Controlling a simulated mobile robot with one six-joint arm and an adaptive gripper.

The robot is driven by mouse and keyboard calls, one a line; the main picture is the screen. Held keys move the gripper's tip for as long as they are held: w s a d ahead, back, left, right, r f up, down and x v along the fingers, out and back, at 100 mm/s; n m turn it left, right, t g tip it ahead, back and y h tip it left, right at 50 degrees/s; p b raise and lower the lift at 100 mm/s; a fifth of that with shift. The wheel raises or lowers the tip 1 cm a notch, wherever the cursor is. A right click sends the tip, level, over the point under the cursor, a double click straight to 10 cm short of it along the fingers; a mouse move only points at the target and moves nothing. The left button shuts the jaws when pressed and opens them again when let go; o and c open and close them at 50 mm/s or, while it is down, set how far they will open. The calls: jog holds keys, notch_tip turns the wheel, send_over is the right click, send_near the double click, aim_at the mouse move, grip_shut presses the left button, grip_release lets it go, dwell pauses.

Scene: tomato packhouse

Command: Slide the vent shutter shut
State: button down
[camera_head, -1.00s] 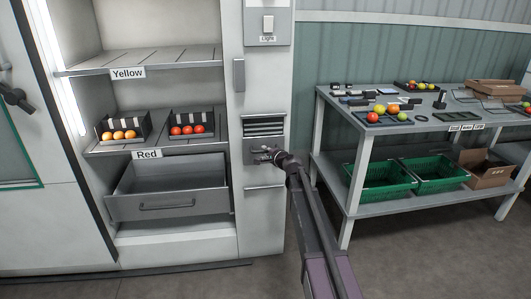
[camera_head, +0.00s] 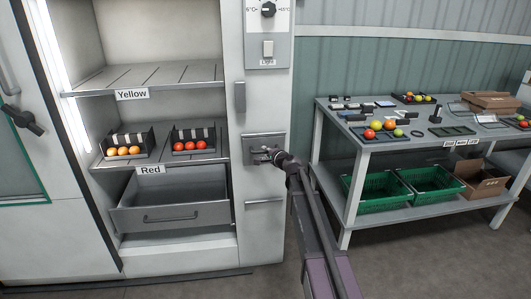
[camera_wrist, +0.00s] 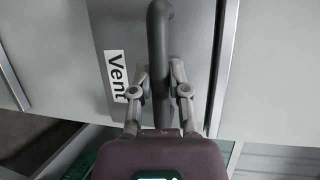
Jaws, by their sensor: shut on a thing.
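The vent shutter (camera_head: 254,142) is a grey plate on the white cabinet post, right of the shelves. No vent slats show above it, and the plate covers the place where they were. In the wrist view, the shutter (camera_wrist: 190,28) carries a label reading "Vent" and a dark bar handle (camera_wrist: 158,45). My gripper (camera_head: 268,154) is at the shutter's front. In the wrist view, the fingers of my gripper (camera_wrist: 159,85) are closed on the handle from both sides.
A light switch (camera_head: 268,50) and a dial (camera_head: 268,9) sit above the shutter, with a grey handle (camera_head: 240,97) at upper left. An open drawer (camera_head: 170,216) is at lower left. A table (camera_head: 345,165) with trays and green crates stands right.

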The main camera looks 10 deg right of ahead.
jog(key=shift+w+r, duration=0.2)
jog(key=shift+w, duration=0.05)
jog(key=c, duration=0.6)
grip_release()
jog(key=shift+s+r, duration=0.1)
jog(key=shift+s, duration=0.05)
jog(key=shift+s+f, duration=0.1)
jog(key=shift+f, duration=0.15)
notch_tip(320, 180, down, 14)
jog(key=b, duration=1.4)
jog(key=r+p+v, duration=0.1)
jog(key=p+v, duration=0.2)
jog(key=v, duration=1.1)
jog(key=s+a+r+n+g+p, duration=0.4)
jog(key=s+r+p, duration=0.4)
jog(key=p, duration=0.6)
jog(key=s+a+r+n+g+h+p, duration=0.1)
jog(key=s+a+r+n+g+p, duration=0.3)
jog(key=s+r+p, duration=0.4)
jog(key=s+n+g+p, duration=0.1)
jog(key=n+p, duration=0.1)
jog(key=p, duration=0.4)
jog(key=shift+r+n+g, duration=0.2)
jog(key=shift+n+g, duration=0.1)
